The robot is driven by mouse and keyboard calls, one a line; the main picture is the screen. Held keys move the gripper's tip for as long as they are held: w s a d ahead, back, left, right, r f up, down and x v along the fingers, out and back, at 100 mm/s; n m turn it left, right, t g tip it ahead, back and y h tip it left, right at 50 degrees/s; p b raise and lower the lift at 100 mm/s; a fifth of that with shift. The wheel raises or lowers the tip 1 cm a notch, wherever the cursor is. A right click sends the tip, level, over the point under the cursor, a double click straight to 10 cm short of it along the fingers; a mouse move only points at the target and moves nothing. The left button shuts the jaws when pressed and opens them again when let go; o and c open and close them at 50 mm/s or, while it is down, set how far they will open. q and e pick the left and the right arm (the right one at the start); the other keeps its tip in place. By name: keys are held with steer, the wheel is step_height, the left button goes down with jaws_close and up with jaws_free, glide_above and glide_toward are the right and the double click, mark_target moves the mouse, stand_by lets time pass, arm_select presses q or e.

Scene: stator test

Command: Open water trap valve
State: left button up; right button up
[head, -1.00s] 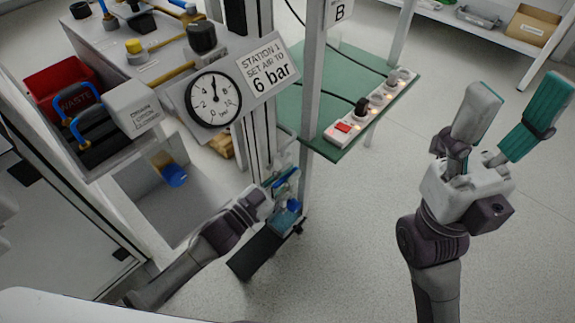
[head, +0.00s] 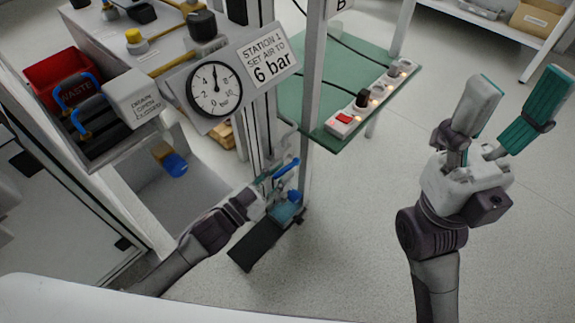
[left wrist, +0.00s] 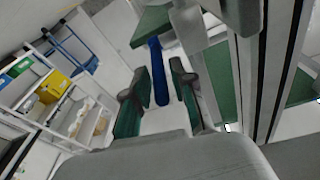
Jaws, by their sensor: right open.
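My left gripper (head: 283,180) is low beside the grey upright post, at the right side of the station. A blue lever (head: 286,169) shows at its fingers; in the left wrist view the blue bar (left wrist: 158,72) stands between and beyond the two green-padded fingers, which are apart. I cannot tell whether they touch it. A box labelled "DRAIN OPEN CLOSED" (head: 139,96) sits on the station's left. A blue-ended part (head: 174,165) is in the recess below. My right gripper (head: 505,115) is open and empty at the right, over bare floor.
A pressure gauge (head: 214,90) and a "6 bar" sign (head: 268,62) front the station. A green shelf (head: 300,105) with a lit power strip (head: 370,100) juts out right of the post. A red waste bin (head: 60,80) stands left. The floor at the right is clear.

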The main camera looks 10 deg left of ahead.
arm_select(q)
steer(key=v, duration=0.9)
steer(key=shift+a, duration=0.1)
